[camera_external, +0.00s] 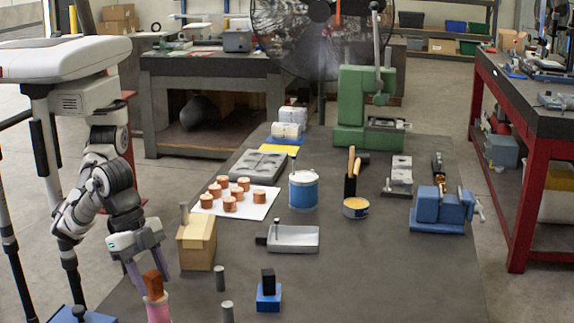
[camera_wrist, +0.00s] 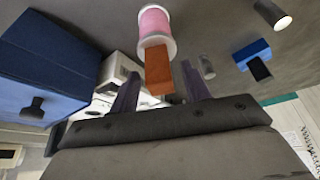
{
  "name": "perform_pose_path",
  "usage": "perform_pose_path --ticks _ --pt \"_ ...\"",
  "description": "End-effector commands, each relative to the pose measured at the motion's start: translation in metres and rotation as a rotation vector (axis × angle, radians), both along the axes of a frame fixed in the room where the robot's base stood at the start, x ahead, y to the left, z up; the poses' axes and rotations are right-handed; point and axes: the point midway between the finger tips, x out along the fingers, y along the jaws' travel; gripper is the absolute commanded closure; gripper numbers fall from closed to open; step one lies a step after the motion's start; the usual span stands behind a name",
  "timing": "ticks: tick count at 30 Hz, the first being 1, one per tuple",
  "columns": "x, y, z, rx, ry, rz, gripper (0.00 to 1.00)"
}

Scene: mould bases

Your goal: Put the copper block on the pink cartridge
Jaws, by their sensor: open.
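The copper block (camera_external: 154,284) stands on top of the pink cartridge (camera_external: 158,312) at the near left edge of the table. In the wrist view the block (camera_wrist: 158,70) meets the end of the pink cartridge (camera_wrist: 155,25), which has white rims. My gripper (camera_external: 151,281) is open just above the cartridge, with its fingers pointing down. In the wrist view my gripper (camera_wrist: 159,74) has one finger on each side of the block, with gaps showing, so neither finger visibly touches it. The cartridge's lower part is cut off by the external picture's edge.
Grey pegs (camera_external: 220,278) and a blue block with a black top (camera_external: 268,292) stand right of the cartridge. A wooden box (camera_external: 197,243) is close behind. Several copper cylinders (camera_external: 229,203) stand on a white sheet. The table's (camera_external: 390,285) near right is clear.

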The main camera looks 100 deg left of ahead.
Motion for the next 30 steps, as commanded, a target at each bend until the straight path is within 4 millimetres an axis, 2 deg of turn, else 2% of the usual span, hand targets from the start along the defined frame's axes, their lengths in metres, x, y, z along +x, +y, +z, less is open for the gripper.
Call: perform_pose_path --ticks 5,9,15,21,30 --pt "-0.012 0.005 0.03 -0.004 -0.003 0.0 0.53" --pt "-0.024 0.009 0.062 -0.005 -0.001 -0.002 0.53" --pt "-0.036 0.014 0.092 -0.003 0.0 -0.001 0.53" --pt "-0.04 0.016 0.104 -0.001 0.001 -0.002 0.53" --pt "-0.04 0.017 0.105 0.0 0.0 0.0 0.53"
